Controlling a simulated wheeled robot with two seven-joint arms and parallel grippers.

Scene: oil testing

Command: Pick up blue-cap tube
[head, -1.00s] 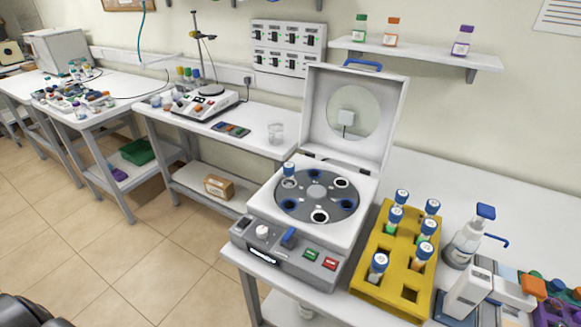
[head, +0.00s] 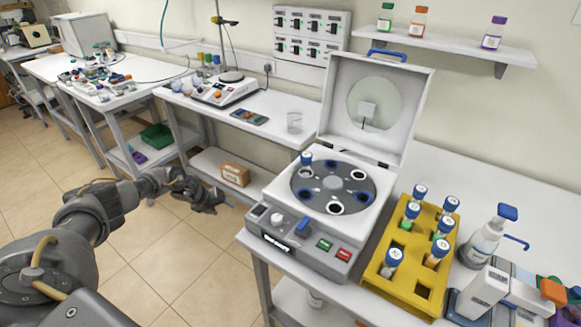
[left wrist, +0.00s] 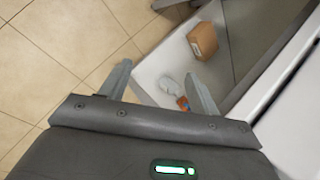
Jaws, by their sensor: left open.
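Several blue-cap tubes stand in the yellow rack (head: 375,284) on the right of the bench in the head view; one blue-cap tube (head: 393,261) is at its front left. Another blue-cap tube (head: 305,161) stands in the rotor (head: 335,183) of the open centrifuge (head: 270,238). My left gripper (head: 222,198) is open and empty, left of the centrifuge and apart from every tube. In the left wrist view its two fingers (left wrist: 160,85) are spread, over floor and a lower shelf. My right gripper is not in view.
The raised centrifuge lid (head: 415,100) stands behind the rotor. A white bottle (head: 484,243) and colored racks stand right of the yellow rack. A cardboard box (head: 235,174) is on a lower shelf. Tiled floor (head: 150,240) is free left of the bench.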

